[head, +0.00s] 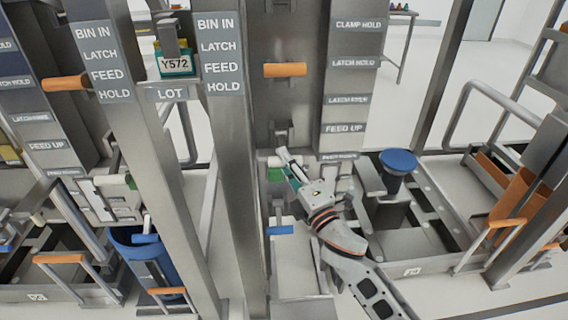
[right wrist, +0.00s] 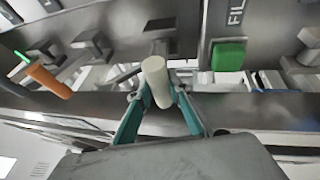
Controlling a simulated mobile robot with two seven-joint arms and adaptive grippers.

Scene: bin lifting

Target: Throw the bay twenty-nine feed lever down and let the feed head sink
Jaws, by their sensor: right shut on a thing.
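My right gripper (head: 290,170) is at the lower part of the middle column. In the right wrist view its teal fingers (right wrist: 158,105) are shut on a white cylindrical handle (right wrist: 157,75). In the head view the gripper mostly hides this handle. An orange lever handle (head: 285,70) sticks out higher on the same column, beside the FEED label (head: 221,68). Another orange lever handle (head: 65,83) is at the left column at FEED height. I cannot read which bay is twenty-nine, nor tell which part is the feed head. My left gripper is not in view.
A green block (right wrist: 229,54) is right of the held handle in the wrist view, with an orange handle (right wrist: 48,80) at left. A blue round pad (head: 398,161) stands right of my arm. A blue bin (head: 143,255) stands lower left, an orange bin (head: 520,200) at right.

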